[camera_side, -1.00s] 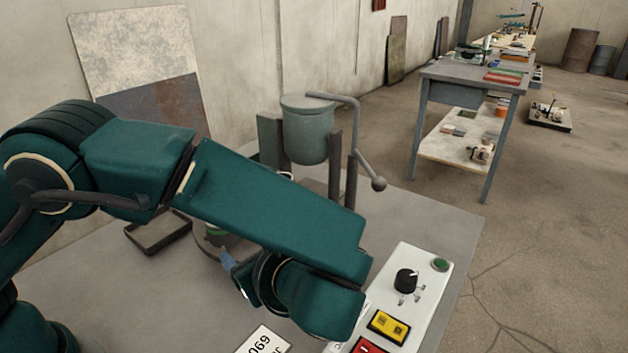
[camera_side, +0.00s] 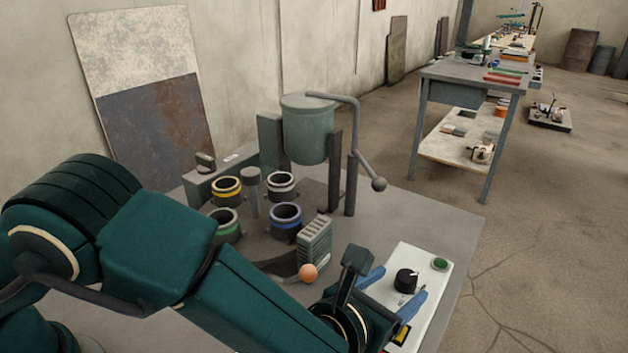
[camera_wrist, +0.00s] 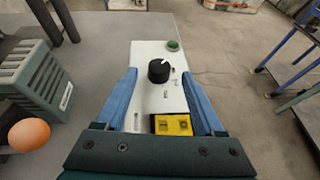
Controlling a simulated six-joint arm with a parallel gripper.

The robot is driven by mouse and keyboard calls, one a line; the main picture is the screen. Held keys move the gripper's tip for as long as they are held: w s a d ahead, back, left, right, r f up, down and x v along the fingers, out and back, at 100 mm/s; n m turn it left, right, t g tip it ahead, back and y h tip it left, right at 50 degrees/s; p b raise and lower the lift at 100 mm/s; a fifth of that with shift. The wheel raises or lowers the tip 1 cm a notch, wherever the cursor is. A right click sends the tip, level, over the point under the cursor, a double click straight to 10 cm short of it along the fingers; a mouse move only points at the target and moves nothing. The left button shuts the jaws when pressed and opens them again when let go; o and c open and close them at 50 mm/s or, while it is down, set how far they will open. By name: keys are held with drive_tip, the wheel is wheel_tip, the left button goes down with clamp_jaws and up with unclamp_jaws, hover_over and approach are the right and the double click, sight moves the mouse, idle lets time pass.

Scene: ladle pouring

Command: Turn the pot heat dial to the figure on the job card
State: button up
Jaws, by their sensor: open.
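The black heat dial (camera_side: 405,280) sits on the white control panel (camera_side: 425,268); in the wrist view the dial (camera_wrist: 158,71) has a pale pointer mark toward its upper right. The figures around it are too small to read. My gripper (camera_side: 394,287) is open, its two blue fingers over the panel. In the wrist view my gripper (camera_wrist: 159,74) has one finger on each side of the dial, with gaps; I cannot tell its height above the panel. The pot (camera_side: 305,130) hangs at the back of the table. No job card shows now.
A grey-green ribbed box (camera_side: 315,240) and an orange ball (camera_side: 308,273) are left of the panel. Several ringed cups stand behind.

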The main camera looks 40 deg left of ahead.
sight(406, 282)
drive_tip(key=shift+x, duration=1.55)
clamp_jaws()
drive_tip(key=shift+w+d+r+n+y, duration=0.1)
drive_tip(key=shift+n+y, duration=0.5)
drive_tip(key=shift+y, duration=0.05)
drive_tip(key=shift+w+d+r+n+y, duration=0.1)
drive_tip(key=shift+n+y, duration=0.5)
drive_tip(key=shift+y, duration=0.05)
drive_tip(key=shift+n+y, duration=0.8)
drive_tip(key=shift+y, duration=0.2)
drive_tip(key=shift+s+n+y, duration=0.1)
drive_tip(key=shift+n+y, duration=0.2)
drive_tip(key=shift+y, duration=0.1)
unclamp_jaws()
drive_tip(key=shift+f, duration=0.1)
